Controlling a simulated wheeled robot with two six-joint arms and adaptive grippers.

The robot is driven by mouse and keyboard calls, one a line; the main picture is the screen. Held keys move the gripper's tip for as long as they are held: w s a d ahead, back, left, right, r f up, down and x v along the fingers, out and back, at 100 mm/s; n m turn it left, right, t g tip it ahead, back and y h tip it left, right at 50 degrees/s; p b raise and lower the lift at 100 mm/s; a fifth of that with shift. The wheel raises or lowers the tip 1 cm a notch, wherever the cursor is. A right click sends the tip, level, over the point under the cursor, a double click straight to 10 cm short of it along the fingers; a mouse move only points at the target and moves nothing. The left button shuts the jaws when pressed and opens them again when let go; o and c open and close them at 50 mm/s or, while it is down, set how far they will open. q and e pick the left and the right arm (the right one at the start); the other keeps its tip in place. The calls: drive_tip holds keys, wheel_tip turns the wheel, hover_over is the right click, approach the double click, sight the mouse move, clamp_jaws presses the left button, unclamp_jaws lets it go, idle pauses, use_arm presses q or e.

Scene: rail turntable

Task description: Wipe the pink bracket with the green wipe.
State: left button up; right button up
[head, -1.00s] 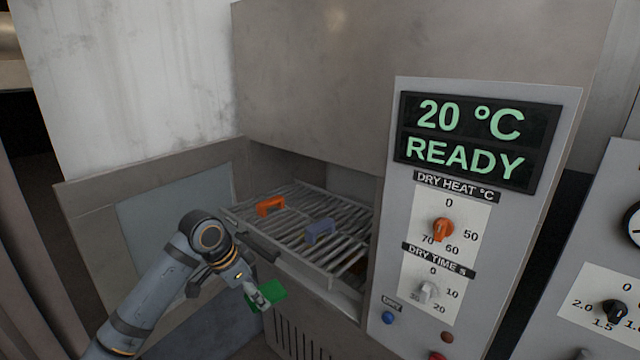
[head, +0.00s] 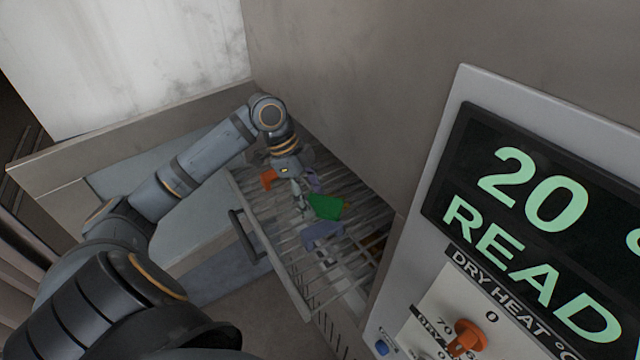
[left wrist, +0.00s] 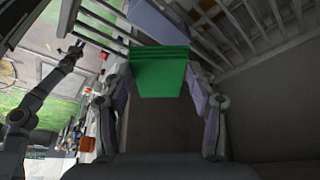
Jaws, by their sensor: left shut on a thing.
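My left gripper (head: 300,200) is over the rack and shut on the green wipe (head: 327,207). The wipe also hangs between the fingers in the left wrist view (left wrist: 160,72). A blue-purple bracket (head: 322,236) lies on the rack just in front of the wipe; I cannot tell if they touch. It shows in the left wrist view (left wrist: 157,22) beyond the wipe. An orange bracket (head: 268,179) lies left of the gripper. I make out no clearly pink bracket. An arm, seemingly my right one, shows small at the left of the left wrist view; its jaws are too small to read.
The wire rack (head: 290,262) is pulled out, with a dark handle (head: 243,236) at its front. The control panel (head: 440,290) stands close on the right, with an orange knob (head: 466,338). The oven wall rises behind the rack.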

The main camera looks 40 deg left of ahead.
sight(318, 226)
use_arm(q)
drive_tip(key=shift+s+a+f, duration=0.2)
drive_tip(key=shift+s+f, duration=0.2)
drive_tip(key=shift+f, duration=0.25)
drive_tip(key=shift+w+f+b, duration=0.3)
drive_tip(key=shift+f+b, duration=0.25)
drive_tip(key=shift+f, duration=0.15)
drive_tip(key=f+b, duration=0.2)
drive_tip(key=w+f+b, duration=0.1)
drive_tip(key=f+b, duration=0.1)
drive_tip(key=shift+s+d+f+b, duration=0.1)
drive_tip(key=shift+f+b, duration=0.05)
drive_tip(key=shift+b, duration=0.15)
drive_tip(key=shift+s, duration=0.15)
drive_tip(key=shift+f, duration=0.1)
use_arm(e)
drive_tip(key=f, duration=0.5)
drive_tip(key=shift+w+d+f, duration=0.15)
drive_tip(key=shift+w+f, duration=0.15)
drive_tip(key=shift+f, duration=0.1)
use_arm(q)
drive_tip(key=shift+f, duration=0.45)
use_arm(e)
drive_tip(key=shift+s+f, duration=0.1)
drive_tip(key=shift+f, duration=0.05)
